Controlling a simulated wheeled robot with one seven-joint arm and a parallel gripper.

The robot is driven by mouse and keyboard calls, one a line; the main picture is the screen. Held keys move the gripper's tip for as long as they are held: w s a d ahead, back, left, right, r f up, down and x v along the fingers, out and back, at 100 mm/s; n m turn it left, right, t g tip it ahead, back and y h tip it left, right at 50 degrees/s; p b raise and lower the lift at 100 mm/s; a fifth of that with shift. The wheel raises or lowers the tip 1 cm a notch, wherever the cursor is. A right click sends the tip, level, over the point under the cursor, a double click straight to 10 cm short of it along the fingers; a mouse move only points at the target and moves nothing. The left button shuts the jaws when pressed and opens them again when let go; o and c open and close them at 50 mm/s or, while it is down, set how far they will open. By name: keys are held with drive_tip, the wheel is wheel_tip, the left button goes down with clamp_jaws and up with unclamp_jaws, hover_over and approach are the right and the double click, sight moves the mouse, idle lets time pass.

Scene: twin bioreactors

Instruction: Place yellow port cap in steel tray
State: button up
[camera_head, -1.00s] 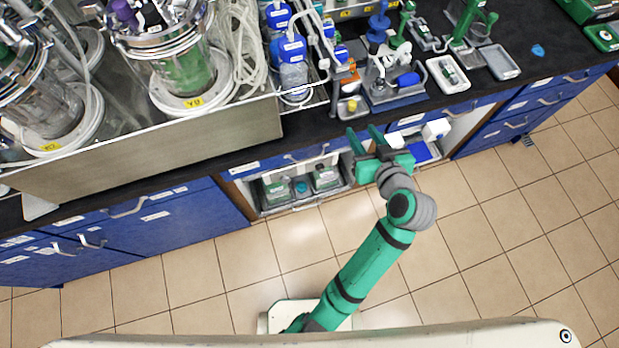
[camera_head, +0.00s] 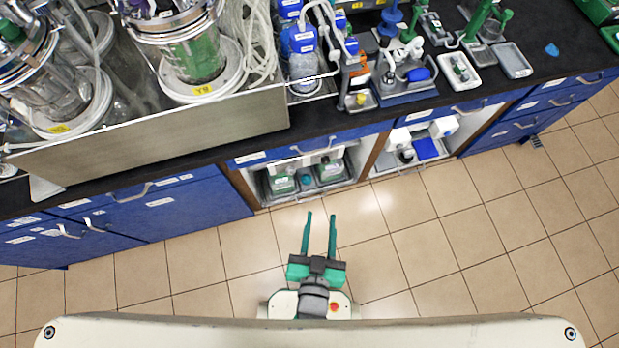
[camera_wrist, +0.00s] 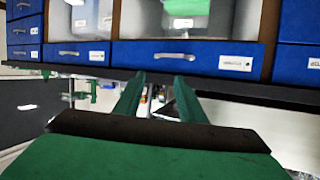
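A small yellow piece (camera_head: 361,99), which may be the yellow port cap, sits in a small holder at the bench's front edge. It is too small to be sure. A grey, empty-looking tray (camera_head: 514,61), which may be the steel tray, lies on the bench at the right. My gripper (camera_head: 320,218) is open and empty, above the floor in front of the bench and well short of both. Its two green fingers also show in the wrist view (camera_wrist: 158,88), apart with nothing between them. The wrist view shows no clear cap or tray.
A white tray (camera_head: 460,73) with small items lies left of the grey tray. Bioreactor vessels (camera_head: 190,55) stand behind a metal wall (camera_head: 160,140) at the left. Bottles and a blue-based device (camera_head: 405,88) crowd the bench middle. Tiled floor (camera_head: 420,240) before the cabinets is clear.

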drive_tip(key=s+a+r+n+t+y, duration=0.1)
drive_tip(key=s+a+r, duration=0.1)
drive_tip(key=s+r, duration=0.2)
drive_tip(key=s, duration=0.2)
drive_tip(key=shift+s+a+r+n, duration=0.15)
drive_tip(key=shift+s+a+n, duration=0.2)
drive_tip(key=shift+n, duration=0.05)
